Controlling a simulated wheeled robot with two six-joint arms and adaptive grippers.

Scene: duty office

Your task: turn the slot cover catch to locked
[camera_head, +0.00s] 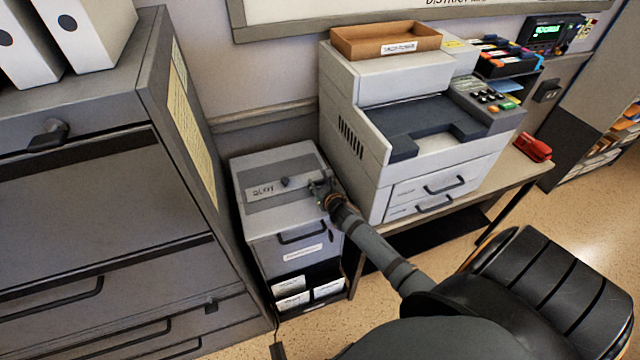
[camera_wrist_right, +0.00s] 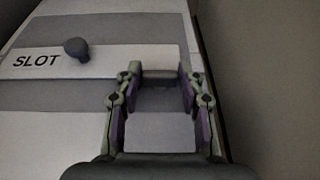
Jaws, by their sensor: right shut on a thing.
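The slot cover (camera_head: 262,190) is a grey strip marked SLOT on top of a small grey cabinet (camera_head: 252,167). It also shows in the right wrist view (camera_wrist_right: 110,62), with a round dark knob (camera_wrist_right: 76,48) beside the lettering. My right gripper (camera_head: 320,184) is at the strip's right end. In the wrist view my right gripper (camera_wrist_right: 160,84) is shut on a dark grey piece, seemingly the catch (camera_wrist_right: 160,76), which lies crosswise between the fingertips. The fingers hide its ends, and I cannot read its lock position. My left gripper is not in view.
A large printer (camera_head: 375,150) stands close on the right on a table, with a cardboard tray (camera_head: 385,40) on top. A tall grey cabinet (camera_head: 90,220) stands close on the left. Open floor (camera_head: 545,220) lies at the right.

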